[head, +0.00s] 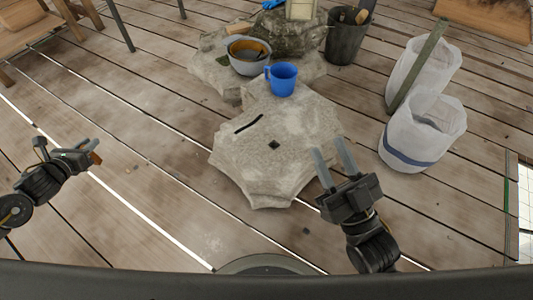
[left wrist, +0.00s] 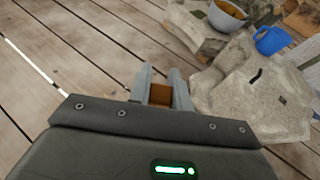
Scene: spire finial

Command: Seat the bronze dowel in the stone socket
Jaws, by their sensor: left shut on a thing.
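The stone socket is a small dark square hole (head: 274,145) in the top of a pale, rough stone block (head: 246,165). The block also shows at the right of the left wrist view (left wrist: 232,97). My left gripper (head: 91,151) is at the left of the head view, well away from the stone. It is shut on the bronze dowel (head: 96,158), whose brown end shows between the fingers in the left wrist view (left wrist: 160,95); the fingers hide much of it. My right gripper (head: 332,158) is open and empty, beside the stone's right edge.
A thin black strip or slot (head: 248,124) marks the stone's top. A blue mug (head: 283,80) stands on its back edge. Behind are a grey bowl (head: 248,64) and dark bucket (head: 346,42). White sacks (head: 425,140) stand right. Plank floor between left gripper and stone is clear.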

